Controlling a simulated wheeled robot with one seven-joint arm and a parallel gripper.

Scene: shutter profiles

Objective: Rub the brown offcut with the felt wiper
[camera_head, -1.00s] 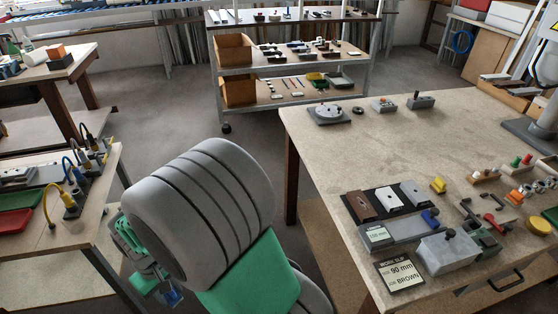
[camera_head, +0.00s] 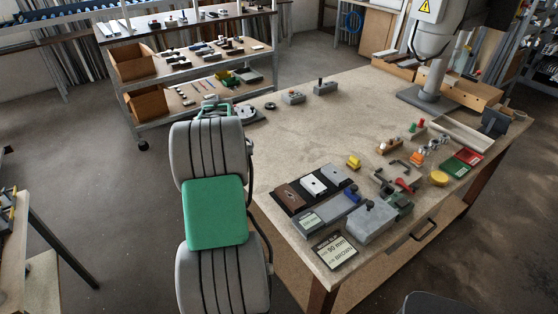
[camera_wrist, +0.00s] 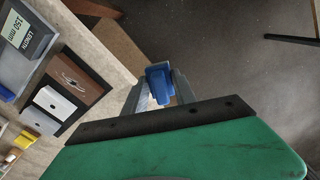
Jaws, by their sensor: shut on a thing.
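The brown offcut (camera_head: 289,195) lies in a black tray (camera_head: 297,211) near the left edge of the bench, beside a white and a grey piece. In the wrist view the brown offcut (camera_wrist: 73,79) is at the left, with a pale mark on its face. My gripper (camera_wrist: 158,90) is shut on a blue-handled block, which I take as the felt wiper (camera_wrist: 159,78). It holds the wiper over the floor, off the bench edge and apart from the offcut. In the head view my arm hides the fingers and the wiper.
A grey block with a blue part (camera_head: 327,212), a large grey block (camera_head: 372,222) and a printed card (camera_head: 335,250) crowd the bench front. A yellow piece (camera_head: 353,162) lies behind the tray. The bench's middle is clear. A shelf cart (camera_head: 143,118) stands behind.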

